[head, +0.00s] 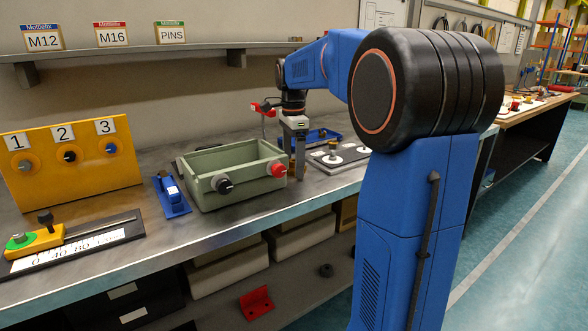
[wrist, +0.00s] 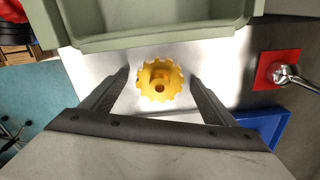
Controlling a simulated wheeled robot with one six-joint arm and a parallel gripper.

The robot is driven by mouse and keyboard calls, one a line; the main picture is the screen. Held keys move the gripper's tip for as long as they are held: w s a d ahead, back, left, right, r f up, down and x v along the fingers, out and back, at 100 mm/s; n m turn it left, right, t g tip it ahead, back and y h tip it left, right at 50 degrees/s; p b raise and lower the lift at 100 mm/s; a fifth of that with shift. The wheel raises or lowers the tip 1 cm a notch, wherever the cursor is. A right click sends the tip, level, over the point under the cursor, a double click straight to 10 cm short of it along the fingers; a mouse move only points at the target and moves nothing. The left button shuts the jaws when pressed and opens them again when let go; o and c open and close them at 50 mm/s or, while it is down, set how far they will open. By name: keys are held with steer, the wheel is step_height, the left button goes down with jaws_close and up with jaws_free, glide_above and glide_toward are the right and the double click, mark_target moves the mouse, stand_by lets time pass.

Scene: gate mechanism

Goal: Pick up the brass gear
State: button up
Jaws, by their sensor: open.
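The brass gear (wrist: 160,80) is yellow and toothed, with a raised hub and a dark hole. In the wrist view it lies on the grey metal bench top between my two fingers, with a gap showing on each side. My gripper (wrist: 159,88) is open and empty above it. In the head view my gripper (head: 294,160) points down at the right end of the green bin. Only a small brass-coloured part of the gear (head: 293,169) seems to show there, mostly hidden by my fingers.
A yellow numbered panel (head: 70,165) stands left.

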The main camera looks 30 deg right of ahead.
steer(key=c, duration=1.3)
steer(key=shift+r, duration=0.1)
steer(key=shift+c, duration=0.2)
